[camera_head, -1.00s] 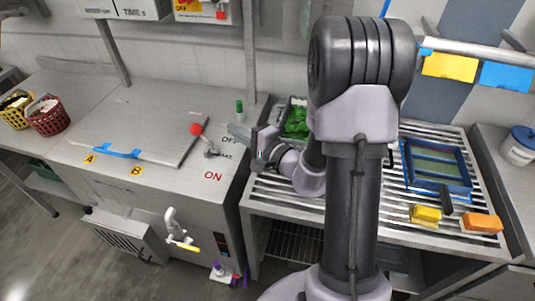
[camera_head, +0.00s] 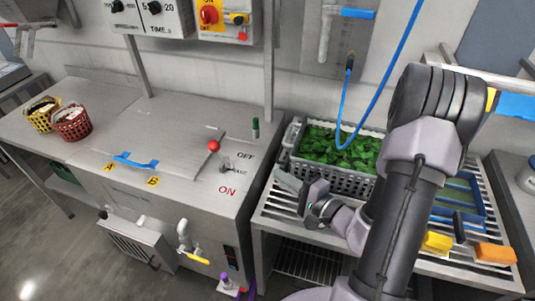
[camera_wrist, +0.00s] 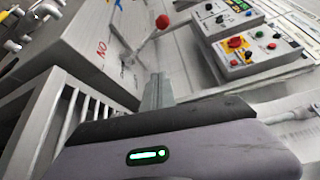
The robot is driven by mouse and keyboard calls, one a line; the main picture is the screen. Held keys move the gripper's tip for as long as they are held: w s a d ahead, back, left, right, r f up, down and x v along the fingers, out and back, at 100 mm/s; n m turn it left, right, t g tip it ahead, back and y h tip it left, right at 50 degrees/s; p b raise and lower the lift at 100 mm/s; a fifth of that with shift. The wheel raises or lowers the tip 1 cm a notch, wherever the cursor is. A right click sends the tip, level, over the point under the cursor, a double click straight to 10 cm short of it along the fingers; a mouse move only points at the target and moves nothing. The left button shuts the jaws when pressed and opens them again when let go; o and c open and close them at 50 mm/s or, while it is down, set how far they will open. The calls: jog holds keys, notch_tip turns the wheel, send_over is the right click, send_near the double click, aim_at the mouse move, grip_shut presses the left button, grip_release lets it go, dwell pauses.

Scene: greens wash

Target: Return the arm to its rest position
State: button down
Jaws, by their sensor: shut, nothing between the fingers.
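My gripper (camera_head: 288,183) is in the head view at the left edge of the slatted rack, pointing left toward the steel machine. Its fingers are together with nothing between them. In the wrist view my gripper (camera_wrist: 158,88) shows as a narrow grey pair of fingers pointing up, with the machine beyond. My arm stands folded, with its elbow high at the right of the head view. A grey crate (camera_head: 335,180) of green leaves is just behind my gripper on the rack, and I cannot tell if they touch.
The steel machine (camera_head: 130,185) has a red-knobbed lever (camera_head: 213,146) near the gripper. A blue hose (camera_head: 385,75) hangs over the crate. A blue tray (camera_head: 462,198), a yellow block (camera_head: 437,242) and an orange block (camera_head: 495,253) are on the rack at right. Two baskets (camera_head: 71,123) stand far left.

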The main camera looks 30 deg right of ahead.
jog(key=shift+a, duration=0.1)
jog(key=s+a+r+n+g+y, duration=0.2)
jog(key=s+a+r+n+g, duration=0.15)
jog(key=a, duration=0.35)
jog(key=s+a+r+n+g+y, duration=0.2)
jog(key=s+a+n+g+y, duration=0.1)
jog(key=a+g, duration=0.3)
jog(key=s+a+r+n+g+y, duration=0.2)
jog(key=s+a+r+n+g, duration=0.1)
jog(key=a, duration=0.5)
jog(key=s+n+g+h, duration=0.2)
jog(key=s+n+h, duration=0.1)
jog(key=s+h, duration=0.35)
jog(key=d+r+t+h, duration=0.3)
jog(key=d+r+t, duration=0.1)
jog(key=d+r, duration=0.1)
jog(key=shift+d+r, duration=0.15)
jog(key=shift+r, duration=0.2)
jog(key=shift+m+h, duration=0.25)
